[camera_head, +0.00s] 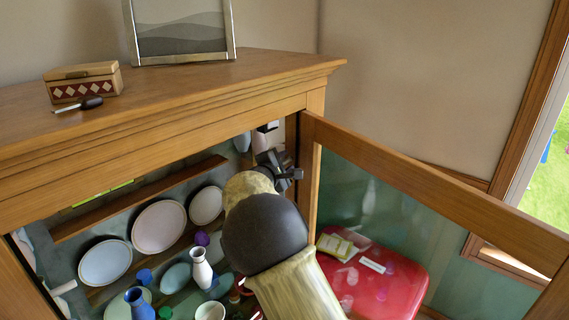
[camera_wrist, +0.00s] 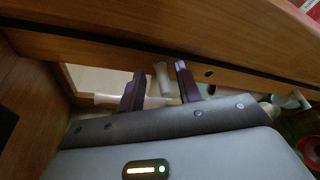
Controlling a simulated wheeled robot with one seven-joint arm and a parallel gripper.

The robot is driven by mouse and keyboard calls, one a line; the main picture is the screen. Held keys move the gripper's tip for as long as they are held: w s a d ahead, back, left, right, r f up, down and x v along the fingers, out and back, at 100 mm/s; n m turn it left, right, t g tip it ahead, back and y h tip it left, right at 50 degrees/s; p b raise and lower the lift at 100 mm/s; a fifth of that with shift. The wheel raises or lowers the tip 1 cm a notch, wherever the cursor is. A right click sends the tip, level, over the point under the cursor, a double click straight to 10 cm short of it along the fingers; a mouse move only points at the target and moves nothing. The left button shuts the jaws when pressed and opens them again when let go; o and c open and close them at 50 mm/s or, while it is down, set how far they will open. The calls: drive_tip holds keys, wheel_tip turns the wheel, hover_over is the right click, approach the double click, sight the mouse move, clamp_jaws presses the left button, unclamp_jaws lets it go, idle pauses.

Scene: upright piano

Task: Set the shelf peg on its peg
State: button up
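My gripper (camera_head: 280,168) reaches into the upper right of an open wooden cabinet (camera_head: 160,115), close to the side post. In the wrist view its two dark purple fingers (camera_wrist: 160,88) stand apart. A small pale cylinder (camera_wrist: 162,77), which may be the shelf peg, shows between them with a gap on each side. I cannot tell whether it is fixed or loose. A dark round hole (camera_wrist: 209,73) is in the wood to the right of the fingers. In the head view my arm and gripper hide the area around the fingertips.
The glass door (camera_head: 440,190) stands open at the right. Plates (camera_head: 159,227), a white vase (camera_head: 201,268) and a blue vase (camera_head: 138,303) stand inside, below and left of my arm. A red case (camera_head: 405,285) lies beyond the door glass. A box (camera_head: 84,81), screwdriver (camera_head: 78,105) and picture frame (camera_head: 180,30) are on top.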

idle(0.3)
drive_tip(key=b+v, duration=0.3)
drive_tip(key=v, duration=1.4)
drive_tip(key=shift+a+r, duration=0.15)
